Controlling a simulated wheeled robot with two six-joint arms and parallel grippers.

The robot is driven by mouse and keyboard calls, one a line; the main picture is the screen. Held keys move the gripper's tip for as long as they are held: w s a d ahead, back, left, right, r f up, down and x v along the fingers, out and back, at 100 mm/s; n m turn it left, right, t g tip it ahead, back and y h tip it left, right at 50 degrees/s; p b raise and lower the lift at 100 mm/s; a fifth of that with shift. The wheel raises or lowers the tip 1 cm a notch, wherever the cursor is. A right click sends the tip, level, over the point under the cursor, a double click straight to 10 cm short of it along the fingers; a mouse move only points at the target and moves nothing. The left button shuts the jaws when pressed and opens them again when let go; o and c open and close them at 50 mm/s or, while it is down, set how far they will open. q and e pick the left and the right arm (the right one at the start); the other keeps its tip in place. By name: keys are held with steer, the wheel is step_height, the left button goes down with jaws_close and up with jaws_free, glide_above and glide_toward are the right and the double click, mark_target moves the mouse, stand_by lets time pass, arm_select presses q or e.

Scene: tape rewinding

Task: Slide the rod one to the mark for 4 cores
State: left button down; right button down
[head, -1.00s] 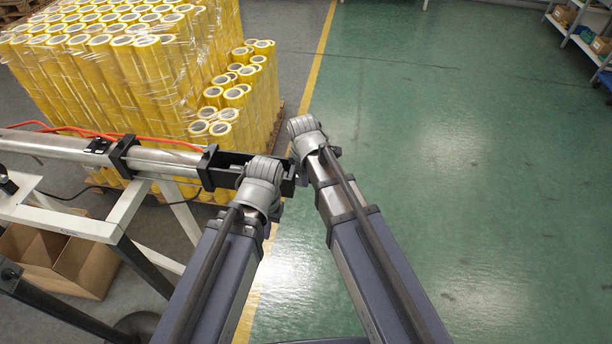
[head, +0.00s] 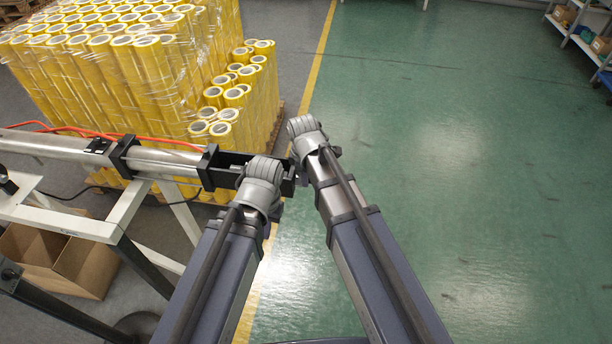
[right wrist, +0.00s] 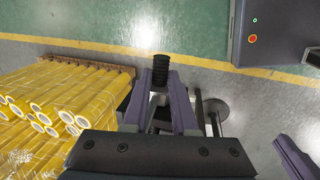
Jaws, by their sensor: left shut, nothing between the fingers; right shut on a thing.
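A silver rod (head: 165,161) with black collars runs from the left edge to a black bracket (head: 228,170) at its right end. I cannot make out the marks or which part is rod one. My left gripper (head: 262,190) is at the bracket's right end; its wrist hides the fingers, which are shut and empty. My right gripper (head: 302,160) is just right of it, its fingers also mostly hidden there. In the right wrist view its fingers (right wrist: 160,98) are shut on a black ribbed grip (right wrist: 160,70).
A white frame (head: 75,218) bears the rod, with an orange hose (head: 70,130) along it. An open cardboard box (head: 60,262) lies below. Wrapped yellow rolls (head: 165,65) stand behind. The green floor to the right is clear up to the shelves (head: 590,35).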

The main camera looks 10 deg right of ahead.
steer(key=shift+d, duration=0.1)
steer(key=d, duration=0.2)
steer(key=s+d, duration=0.1)
steer(key=d, duration=0.1)
steer(key=shift+s+d, duration=0.1)
steer(key=shift+d, duration=0.15)
steer(key=c, duration=0.7)
jaws_free()
step_height(320, 180, up, 8)
steer(key=s+p, duration=0.1)
steer(key=p, duration=0.6)
steer(key=shift+s+a+f+p, duration=0.15)
steer(key=shift+s+a+p, duration=0.1)
steer(key=shift+p, duration=0.15)
